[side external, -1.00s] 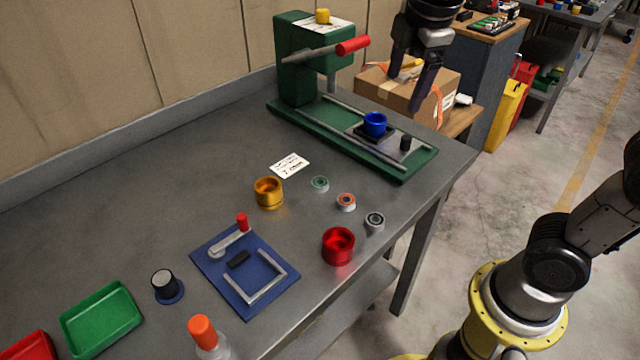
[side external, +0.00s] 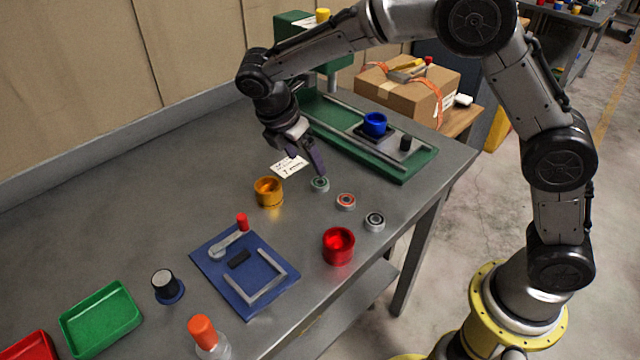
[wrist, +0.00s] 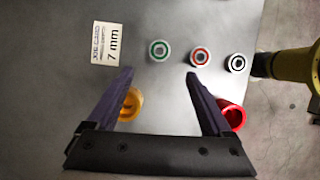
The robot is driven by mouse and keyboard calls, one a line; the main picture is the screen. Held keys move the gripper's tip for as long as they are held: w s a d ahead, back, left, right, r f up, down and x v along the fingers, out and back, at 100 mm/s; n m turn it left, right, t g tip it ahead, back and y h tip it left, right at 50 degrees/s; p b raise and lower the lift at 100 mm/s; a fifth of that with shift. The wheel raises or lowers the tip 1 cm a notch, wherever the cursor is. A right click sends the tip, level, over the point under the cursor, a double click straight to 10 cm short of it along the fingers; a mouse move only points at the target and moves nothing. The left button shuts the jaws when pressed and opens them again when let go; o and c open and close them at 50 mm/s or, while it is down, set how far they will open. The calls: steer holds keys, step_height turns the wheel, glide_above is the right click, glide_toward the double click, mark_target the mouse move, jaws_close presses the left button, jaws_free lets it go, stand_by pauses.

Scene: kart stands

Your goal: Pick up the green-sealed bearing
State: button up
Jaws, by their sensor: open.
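The green-sealed bearing (side external: 320,184) is a small ring lying flat on the grey table, in front of the green press base. In the wrist view the green-sealed bearing (wrist: 160,50) lies ahead of the fingertips, roughly between their lines. My gripper (side external: 304,168) is open and empty, above the table close to this bearing, with a fingertip appearing just beside it in the side view. In the wrist view my gripper (wrist: 160,72) shows both fingers spread apart. An orange-sealed bearing (side external: 346,202) and a grey-black bearing (side external: 375,221) lie in a row to its right.
A gold cup (side external: 268,192) and a red cup (side external: 338,246) stand nearby. A white card (wrist: 108,44) reads "7 mm". A blue fixture plate (side external: 215,270) lies in front.

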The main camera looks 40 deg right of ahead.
mark_target(318, 183)
steer(key=x, duration=0.9)
steer(key=shift+d+f, duration=0.1)
steer(key=shift+d, duration=0.1)
steer(key=shift+w, duration=0.1)
jaws_close()
